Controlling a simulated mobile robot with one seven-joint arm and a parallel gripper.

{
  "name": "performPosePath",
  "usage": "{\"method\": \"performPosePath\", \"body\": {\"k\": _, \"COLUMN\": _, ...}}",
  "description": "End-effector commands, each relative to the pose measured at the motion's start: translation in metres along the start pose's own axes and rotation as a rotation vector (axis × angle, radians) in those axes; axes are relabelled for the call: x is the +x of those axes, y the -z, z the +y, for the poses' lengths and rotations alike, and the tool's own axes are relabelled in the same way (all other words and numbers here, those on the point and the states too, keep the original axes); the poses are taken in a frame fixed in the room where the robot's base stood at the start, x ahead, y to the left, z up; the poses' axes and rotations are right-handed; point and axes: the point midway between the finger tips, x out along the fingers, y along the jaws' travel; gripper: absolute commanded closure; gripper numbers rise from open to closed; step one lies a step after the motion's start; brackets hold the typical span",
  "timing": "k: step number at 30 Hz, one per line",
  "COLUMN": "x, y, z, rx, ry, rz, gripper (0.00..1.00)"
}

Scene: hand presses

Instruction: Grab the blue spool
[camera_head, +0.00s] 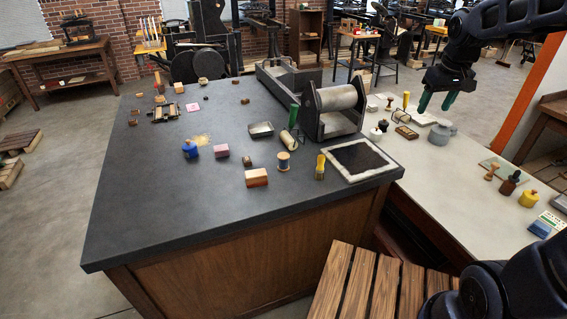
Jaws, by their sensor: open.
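The blue spool (283,161) stands upright on the dark tabletop (180,215) near its front right part, with pale wooden ends and a blue-grey wound middle. My gripper (437,102) is at the upper right, with green fingertips pointing down and apart. It is open and empty, to the right of and farther back than the spool. It appears over the pale side table (455,195), clear of the spool. Nothing hides the spool.
Near the spool are a wood-and-red block (257,177), a yellow-handled brush (320,167), a white-handled roller (290,139) and a white-framed dark slab (359,160). A roller press (337,110) stands behind. The table's front left is bare.

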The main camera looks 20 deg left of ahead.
Motion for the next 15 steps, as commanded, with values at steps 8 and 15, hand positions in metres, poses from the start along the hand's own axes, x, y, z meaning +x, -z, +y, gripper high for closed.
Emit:
{"method": "performPosePath", "body": {"k": 8, "x": 0.038, "y": 0.074, "z": -0.069, "rx": -0.205, "ry": 0.044, "rz": -0.054, "gripper": 0.4}}
{"method": "performPosePath", "body": {"k": 15, "x": 0.079, "y": 0.123, "z": -0.146, "rx": -0.38, "ry": 0.081, "rz": -0.096, "gripper": 0.4}}
